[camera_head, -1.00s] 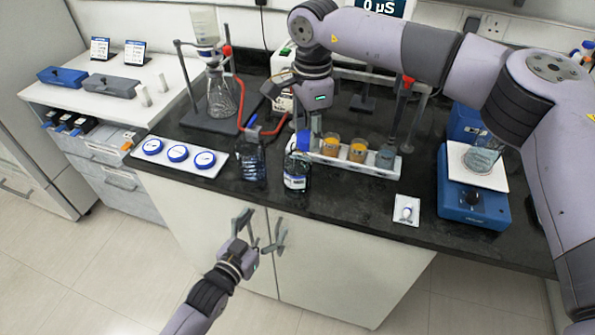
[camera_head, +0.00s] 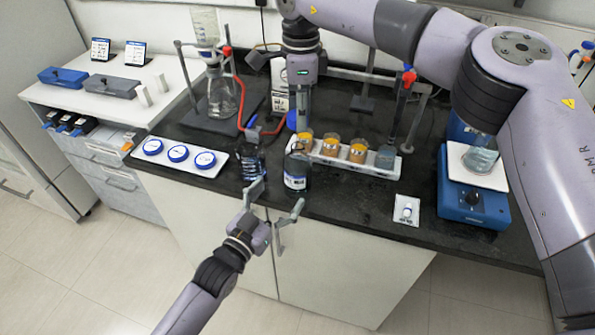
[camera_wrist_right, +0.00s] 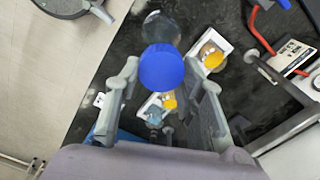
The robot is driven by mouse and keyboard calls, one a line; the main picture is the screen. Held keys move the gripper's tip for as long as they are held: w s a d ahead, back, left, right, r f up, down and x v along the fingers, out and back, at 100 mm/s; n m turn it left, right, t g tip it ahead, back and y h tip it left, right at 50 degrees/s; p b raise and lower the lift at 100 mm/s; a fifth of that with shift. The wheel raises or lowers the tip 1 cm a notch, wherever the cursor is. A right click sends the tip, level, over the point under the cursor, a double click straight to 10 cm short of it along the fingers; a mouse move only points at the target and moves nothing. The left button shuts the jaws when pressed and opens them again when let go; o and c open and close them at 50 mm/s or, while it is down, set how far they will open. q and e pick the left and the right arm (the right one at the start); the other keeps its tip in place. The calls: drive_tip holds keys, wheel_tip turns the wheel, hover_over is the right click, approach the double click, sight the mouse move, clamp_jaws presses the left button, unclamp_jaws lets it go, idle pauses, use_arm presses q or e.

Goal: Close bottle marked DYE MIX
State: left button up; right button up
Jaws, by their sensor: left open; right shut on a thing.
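A clear bottle (camera_head: 296,172) with a white and blue label stands near the counter's front edge. Its top looks uncapped, and its label is too small to read. My right gripper (camera_head: 302,115) is shut on a blue cap (camera_head: 291,121), held above and behind the bottle in the head view. The cap also shows between the fingers in the right wrist view (camera_wrist_right: 162,68), with a round clear shape beyond it. My left gripper (camera_head: 278,198) is open and empty, in front of the counter and just below the bottle, apart from it.
A dark bottle (camera_head: 250,160) stands just left of the clear one. A white tray (camera_head: 205,168) with three blue-rimmed discs, a blue stirrer (camera_head: 474,205) and a small white dish (camera_head: 406,210) are nearby.

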sight(298, 171)
use_arm(q)
drive_tip(key=x, duration=0.9)
drive_tip(key=shift+w+d+f, duration=0.1)
drive_tip(key=shift+w+d, duration=0.05)
drive_tip(key=shift+w, duration=0.05)
drive_tip(key=shift+c, duration=0.5)
drive_tip(key=c, duration=1.7)
use_arm(e)
drive_tip(key=shift+f, duration=2.5)
drive_tip(key=shift+f, duration=0.9)
drive_tip(key=shift+f, duration=0.5)
